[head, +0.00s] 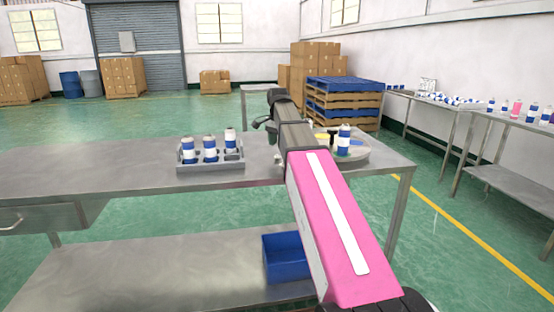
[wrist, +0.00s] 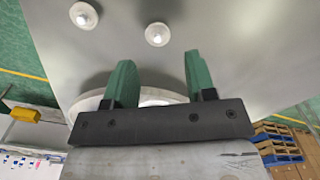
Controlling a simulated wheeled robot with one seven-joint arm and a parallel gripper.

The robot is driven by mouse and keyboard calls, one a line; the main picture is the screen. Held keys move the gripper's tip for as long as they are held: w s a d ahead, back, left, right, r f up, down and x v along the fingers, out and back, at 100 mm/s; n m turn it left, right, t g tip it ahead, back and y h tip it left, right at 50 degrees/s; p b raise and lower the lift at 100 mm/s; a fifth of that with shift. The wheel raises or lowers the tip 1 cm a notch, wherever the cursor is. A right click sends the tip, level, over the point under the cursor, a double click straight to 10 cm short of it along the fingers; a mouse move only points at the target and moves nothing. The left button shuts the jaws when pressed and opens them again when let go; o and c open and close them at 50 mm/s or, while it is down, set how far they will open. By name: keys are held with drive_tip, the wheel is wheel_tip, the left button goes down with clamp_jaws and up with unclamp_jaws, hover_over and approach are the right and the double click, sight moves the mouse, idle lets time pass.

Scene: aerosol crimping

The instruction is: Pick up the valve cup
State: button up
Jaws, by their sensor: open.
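Two small white valve cups, one (wrist: 157,34) near the top centre and another (wrist: 83,14) at the top left, sit on the grey metal table in the wrist view. My gripper (wrist: 160,78) has its two green fingers spread apart with nothing between them. The nearer cup lies beyond the fingertips, apart from them and roughly in line with the gap. In the head view my gripper (head: 272,134) hangs over the table, partly hidden by my arm. A small pale valve cup (head: 278,158) shows just below it.
A grey tray (head: 211,167) with several blue-and-white cans stands left of my gripper. A round turntable (head: 352,156) with a can (head: 344,139) is to the right, partly behind my arm. A blue bin (head: 284,257) sits on the lower shelf. The table's left part is clear.

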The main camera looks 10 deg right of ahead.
sight(277, 157)
drive_tip(key=f, duration=0.4)
drive_tip(key=shift+s+a, duration=0.25)
drive_tip(key=shift+s, duration=0.05)
drive_tip(key=shift+f, duration=0.55)
drive_tip(key=c, duration=0.8)
